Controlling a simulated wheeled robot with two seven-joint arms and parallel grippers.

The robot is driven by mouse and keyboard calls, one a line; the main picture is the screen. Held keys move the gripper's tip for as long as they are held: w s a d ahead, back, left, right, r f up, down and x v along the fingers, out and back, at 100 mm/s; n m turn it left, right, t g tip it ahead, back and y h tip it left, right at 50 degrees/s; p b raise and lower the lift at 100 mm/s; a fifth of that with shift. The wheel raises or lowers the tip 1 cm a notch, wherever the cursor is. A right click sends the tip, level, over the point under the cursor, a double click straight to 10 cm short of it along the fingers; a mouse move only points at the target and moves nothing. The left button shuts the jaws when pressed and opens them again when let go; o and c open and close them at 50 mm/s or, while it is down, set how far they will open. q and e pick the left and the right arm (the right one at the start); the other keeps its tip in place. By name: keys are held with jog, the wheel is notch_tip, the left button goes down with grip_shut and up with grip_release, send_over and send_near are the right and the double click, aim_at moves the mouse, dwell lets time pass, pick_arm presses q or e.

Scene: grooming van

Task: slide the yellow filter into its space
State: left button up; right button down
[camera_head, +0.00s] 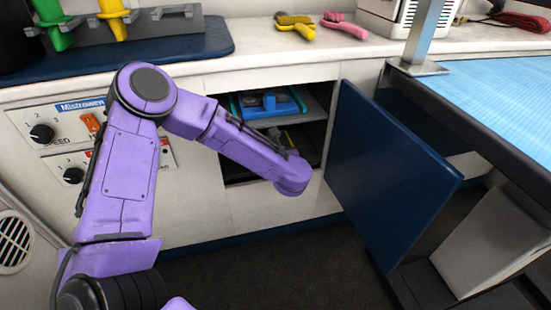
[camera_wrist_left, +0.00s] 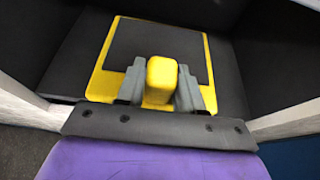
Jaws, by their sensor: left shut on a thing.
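The yellow filter (camera_wrist_left: 207,60) is a flat yellow frame around a dark panel, seen in the left wrist view with a raised yellow handle (camera_wrist_left: 161,78) at its near side. My left gripper (camera_wrist_left: 160,88) is shut on this handle, one grey finger on each side. The filter lies inside a dark-walled space, with dark surfaces around it. How far it sits in its space I cannot tell. In the head view my purple left arm reaches to the open cupboard (camera_head: 232,172), and my gripper and the filter are not clearly visible there. My right gripper is not in view.
The cupboard's dark blue door (camera_head: 385,175) stands open on the right. A blue tray (camera_head: 246,113) lies on the cupboard shelf. Yellow (camera_head: 295,25) and pink (camera_head: 344,25) tools lie on the counter above. A table with a blue top (camera_head: 510,95) stands at right.

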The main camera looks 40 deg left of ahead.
pick_arm(q)
jog(key=shift+w+a, duration=0.55)
jog(key=shift+a, duration=0.1)
jog(key=shift+w+a+b, duration=0.4)
jog(key=shift+w+a, duration=0.4)
jog(key=shift+a, duration=0.15)
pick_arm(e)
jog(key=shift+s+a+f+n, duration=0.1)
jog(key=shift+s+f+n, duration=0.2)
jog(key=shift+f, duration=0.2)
pick_arm(q)
jog(key=shift+f, duration=0.1)
jog(key=shift+s+d+f+b, duration=0.1)
jog(key=shift+s+f+b, duration=0.05)
jog(key=shift+f+b, duration=0.35)
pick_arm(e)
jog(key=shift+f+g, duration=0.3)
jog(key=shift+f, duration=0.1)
pick_arm(q)
jog(key=o, duration=1.1)
jog(key=shift+f, duration=0.1)
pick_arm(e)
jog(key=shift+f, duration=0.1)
